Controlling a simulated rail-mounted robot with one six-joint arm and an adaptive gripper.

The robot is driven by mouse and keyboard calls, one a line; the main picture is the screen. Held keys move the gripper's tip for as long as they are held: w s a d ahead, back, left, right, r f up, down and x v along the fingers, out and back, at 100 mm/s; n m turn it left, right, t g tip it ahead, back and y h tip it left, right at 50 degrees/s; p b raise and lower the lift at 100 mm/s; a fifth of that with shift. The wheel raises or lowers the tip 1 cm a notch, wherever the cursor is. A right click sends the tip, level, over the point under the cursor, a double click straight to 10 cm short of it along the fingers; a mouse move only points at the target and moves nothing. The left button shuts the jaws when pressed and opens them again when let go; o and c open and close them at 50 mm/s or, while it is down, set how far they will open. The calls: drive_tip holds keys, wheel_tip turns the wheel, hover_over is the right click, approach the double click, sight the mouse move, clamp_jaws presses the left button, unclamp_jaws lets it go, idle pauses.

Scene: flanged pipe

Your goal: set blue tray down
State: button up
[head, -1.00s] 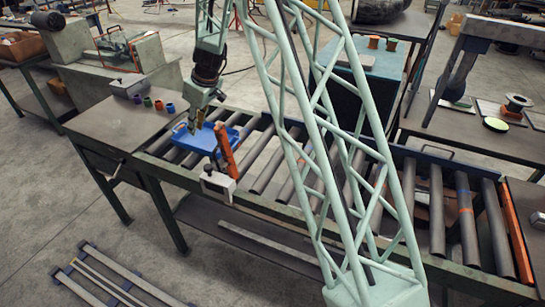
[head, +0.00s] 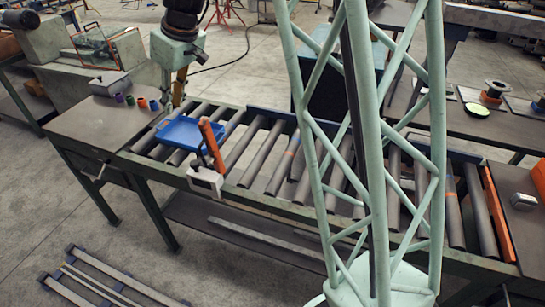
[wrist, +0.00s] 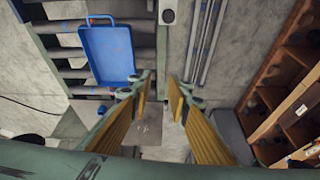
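The blue tray (head: 192,132) lies on the rollers of the conveyor, near its left end. In the wrist view the tray (wrist: 108,55) is upper left, with a handle at its far end, and looks empty. My gripper (head: 178,100) is above and behind the tray's left part in the head view, apart from it. In the wrist view my gripper (wrist: 160,84) shows two yellow-padded fingers with a gap between them and nothing held. The tray lies to the left of the fingers.
An orange upright part (head: 211,142) with a white box (head: 205,182) stands at the conveyor's front edge beside the tray. Several small coloured cups (head: 142,103) sit on the left table (head: 90,128). Rollers right of the tray are mostly bare.

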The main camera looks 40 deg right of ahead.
drive_tip(key=s+a+r+m, duration=0.1)
drive_tip(key=s+r, duration=0.6)
drive_tip(key=s, duration=0.4)
drive_tip(key=s+a+r+m, duration=0.1)
drive_tip(key=s+r, duration=0.5)
drive_tip(key=s, duration=0.6)
drive_tip(key=s+d+m+h, duration=0.2)
drive_tip(key=s+d+m, duration=0.1)
drive_tip(key=s, duration=2.5)
drive_tip(key=shift+r, duration=0.3)
drive_tip(key=shift+w+d, duration=0.1)
drive_tip(key=shift+d, duration=0.05)
wheel_tip(320, 180, down, 12)
drive_tip(key=b, duration=1.2)
drive_tip(key=shift+f+b, duration=0.25)
drive_tip(key=shift+b, duration=0.1)
drive_tip(key=shift+f, duration=0.1)
